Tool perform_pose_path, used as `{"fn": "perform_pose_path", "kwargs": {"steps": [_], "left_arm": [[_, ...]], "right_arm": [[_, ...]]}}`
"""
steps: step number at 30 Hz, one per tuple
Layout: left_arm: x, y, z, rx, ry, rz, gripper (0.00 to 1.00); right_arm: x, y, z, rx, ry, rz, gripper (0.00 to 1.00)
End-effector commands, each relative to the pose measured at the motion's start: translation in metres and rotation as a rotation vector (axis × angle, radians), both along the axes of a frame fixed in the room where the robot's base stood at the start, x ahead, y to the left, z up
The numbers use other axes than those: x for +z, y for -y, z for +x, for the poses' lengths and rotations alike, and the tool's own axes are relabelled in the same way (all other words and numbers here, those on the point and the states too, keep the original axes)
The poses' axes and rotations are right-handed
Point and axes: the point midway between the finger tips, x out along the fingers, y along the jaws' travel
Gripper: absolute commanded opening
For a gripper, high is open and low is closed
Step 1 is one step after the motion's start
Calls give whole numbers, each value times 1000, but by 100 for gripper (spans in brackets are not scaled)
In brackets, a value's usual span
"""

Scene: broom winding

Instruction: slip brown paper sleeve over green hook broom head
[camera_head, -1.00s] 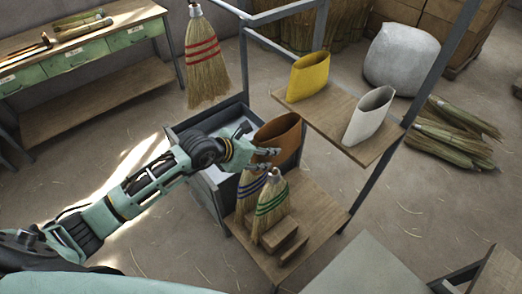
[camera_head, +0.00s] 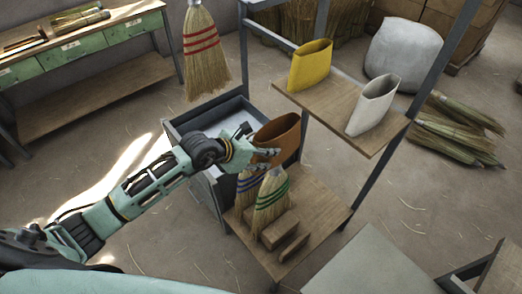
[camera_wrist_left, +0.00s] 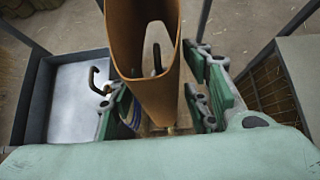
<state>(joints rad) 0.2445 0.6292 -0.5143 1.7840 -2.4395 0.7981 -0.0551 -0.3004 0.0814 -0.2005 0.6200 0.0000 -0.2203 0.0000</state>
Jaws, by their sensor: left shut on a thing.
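My left gripper (camera_head: 262,156) is shut on the brown sleeve (camera_head: 283,136), which is upright with its wide mouth up. The sleeve also shows between the fingers in the left wrist view (camera_wrist_left: 141,40). The green-banded broom head (camera_head: 270,198) stands on the lower wooden shelf, just below and in front of the gripper. A blue-banded broom head (camera_head: 248,187) stands beside it, partly hidden by the gripper. In the wrist view a dark hook (camera_wrist_left: 157,60) shows within the sleeve's outline and another hook (camera_wrist_left: 97,80) stands left of it; their colours are unclear. My right gripper is out of view.
Yellow (camera_head: 311,66) and white (camera_head: 373,104) sleeves stand on the upper shelf (camera_head: 325,110). Wooden blocks (camera_head: 281,231) lie by the green-banded broom. A red-banded broom (camera_head: 204,58) hangs at the upper left. A grey bin (camera_head: 175,130) is behind my arm.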

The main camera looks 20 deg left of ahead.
Motion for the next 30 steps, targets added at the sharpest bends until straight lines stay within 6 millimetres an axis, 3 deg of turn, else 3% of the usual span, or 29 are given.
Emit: {"fn": "perform_pose_path", "kwargs": {"steps": [7, 20, 30], "left_arm": [[-14, 0, 0, 0, 1, -1, 30], [-16, 0, 0, 0, 1, -1, 30], [-31, 0, 0, 0, 0, 0, 30]], "right_arm": [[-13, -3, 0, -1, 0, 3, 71], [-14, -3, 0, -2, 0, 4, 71], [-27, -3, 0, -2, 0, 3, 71]]}}
